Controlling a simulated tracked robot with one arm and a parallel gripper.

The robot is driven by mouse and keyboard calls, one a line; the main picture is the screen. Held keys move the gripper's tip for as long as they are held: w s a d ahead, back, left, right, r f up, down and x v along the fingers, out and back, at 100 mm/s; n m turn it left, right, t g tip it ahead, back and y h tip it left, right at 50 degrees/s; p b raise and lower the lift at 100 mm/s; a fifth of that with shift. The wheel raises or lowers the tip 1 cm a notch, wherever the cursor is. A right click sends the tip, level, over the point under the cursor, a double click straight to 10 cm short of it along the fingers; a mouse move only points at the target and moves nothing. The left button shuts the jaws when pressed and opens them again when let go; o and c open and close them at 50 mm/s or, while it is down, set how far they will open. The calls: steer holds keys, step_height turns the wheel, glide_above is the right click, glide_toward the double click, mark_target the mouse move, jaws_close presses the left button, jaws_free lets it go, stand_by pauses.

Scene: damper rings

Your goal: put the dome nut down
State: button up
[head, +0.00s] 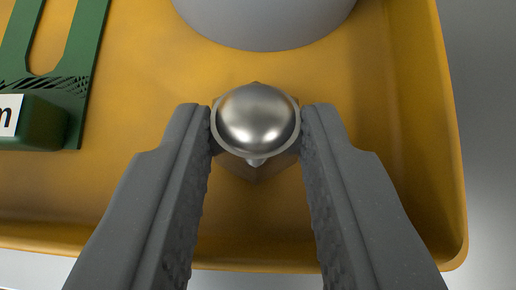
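The dome nut (255,119) is a shiny silver metal piece with a rounded cap and a hexagonal base. It sits between the fingertips of my gripper (255,130), in the middle of the head view. Both dark grey fingers touch its sides, so my gripper is shut on it. The nut is over the floor of a yellow-orange tray (350,150). I cannot tell whether its base touches the tray floor, as the view is from above.
A grey round object (265,20) stands in the tray just beyond the nut, cut off by the top edge. A green part (50,95) with a white label lies at the left. The tray's raised wall runs along the right and near sides. Tray floor is bare right of the nut.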

steer(key=o, duration=0.5)
steer(key=b+v, duration=0.1)
steer(key=v, duration=1.2)
steer(key=shift+s+r, duration=0.2)
steer(key=shift+s, duration=0.1)
jaws_close()
stand_by(1.5)
